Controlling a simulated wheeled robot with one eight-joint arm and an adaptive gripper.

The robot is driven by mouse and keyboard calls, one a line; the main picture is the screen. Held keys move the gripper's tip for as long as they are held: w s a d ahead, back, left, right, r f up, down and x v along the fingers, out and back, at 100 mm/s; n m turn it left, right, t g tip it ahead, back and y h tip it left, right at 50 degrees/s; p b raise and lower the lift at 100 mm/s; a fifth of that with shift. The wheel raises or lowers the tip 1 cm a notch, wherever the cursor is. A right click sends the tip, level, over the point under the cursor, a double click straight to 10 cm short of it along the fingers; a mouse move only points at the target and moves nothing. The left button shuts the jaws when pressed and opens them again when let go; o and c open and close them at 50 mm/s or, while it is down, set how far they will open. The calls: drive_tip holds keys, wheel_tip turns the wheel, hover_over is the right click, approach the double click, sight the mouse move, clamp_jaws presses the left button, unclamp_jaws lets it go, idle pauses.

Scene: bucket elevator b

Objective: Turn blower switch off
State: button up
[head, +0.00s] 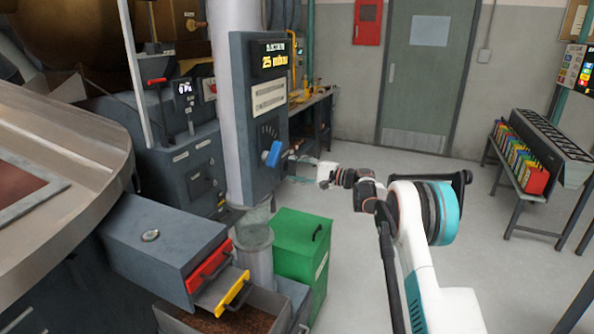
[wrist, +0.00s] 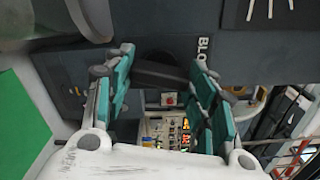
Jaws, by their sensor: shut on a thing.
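In the wrist view, a dark grey panel surface (wrist: 60,72) carries white lettering that reads "BLO", the rest being hidden. A black bar-like switch handle (wrist: 160,72) sticks out beside the lettering. My gripper (wrist: 163,60) has its teal-padded fingers on either side of this handle and is shut on it. In the head view, my gripper (head: 302,160) reaches the right side of the grey control box (head: 242,110), and its fingertips are hard to make out there. The switch itself is not visible in the head view.
The box's front has a lit display (head: 275,60) and a blue knob (head: 271,152). A green bin (head: 300,255) stands below. Drawers with red (head: 208,266) and yellow (head: 234,290) handles project at lower left. The floor toward the door (head: 425,75) is open.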

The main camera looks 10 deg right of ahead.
drive_tip(key=shift+n, duration=1.5)
drive_tip(key=shift+f, duration=0.1)
drive_tip(key=o, duration=1)
drive_tip(key=shift+o, duration=0.2)
drive_tip(key=v, duration=1.2)
